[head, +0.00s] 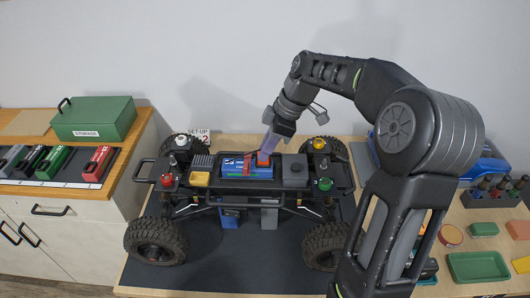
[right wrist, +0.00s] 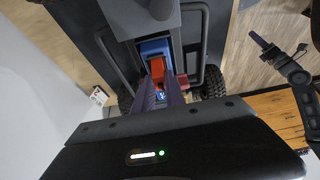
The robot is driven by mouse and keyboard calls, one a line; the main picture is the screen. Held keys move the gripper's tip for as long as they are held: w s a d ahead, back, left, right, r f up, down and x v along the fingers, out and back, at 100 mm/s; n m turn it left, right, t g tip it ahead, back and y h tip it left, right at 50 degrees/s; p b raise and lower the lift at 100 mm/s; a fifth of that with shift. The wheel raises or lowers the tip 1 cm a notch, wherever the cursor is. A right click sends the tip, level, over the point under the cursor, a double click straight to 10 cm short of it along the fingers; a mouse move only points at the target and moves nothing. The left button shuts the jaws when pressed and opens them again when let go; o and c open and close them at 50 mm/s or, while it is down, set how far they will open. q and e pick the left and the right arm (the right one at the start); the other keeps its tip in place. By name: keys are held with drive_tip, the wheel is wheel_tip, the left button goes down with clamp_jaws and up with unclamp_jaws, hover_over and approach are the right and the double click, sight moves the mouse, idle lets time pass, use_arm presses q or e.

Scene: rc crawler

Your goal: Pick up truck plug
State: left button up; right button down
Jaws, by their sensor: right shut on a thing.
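The truck plug is a small orange-red connector (head: 263,159) at the blue battery (head: 247,170) on top of the crawler chassis. My right gripper (head: 267,146) reaches down from above and is shut on the plug. In the right wrist view the plug (right wrist: 157,69) shows at the tips of the right gripper's fingers (right wrist: 161,88). Whether the plug is clear of its seat is hard to tell. What looks like my left gripper (right wrist: 262,42) is at the right of the wrist view, away from the truck; its jaws are too small to read.
The crawler (head: 262,198) stands on a dark mat (head: 205,272) on the table. A green storage box (head: 95,118) and a rack of coloured packs (head: 62,162) are on the left cabinet. Green trays (head: 478,266) and a bottle rack (head: 490,196) are at right.

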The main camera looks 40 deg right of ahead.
use_arm(q)
drive_tip(key=shift+w+f+b, duration=0.1)
drive_tip(key=shift+f+b, duration=0.5)
drive_tip(key=shift+b, duration=0.05)
use_arm(e)
wheel_tip(320, 180, up, 10)
drive_tip(key=shift+f, duration=0.2)
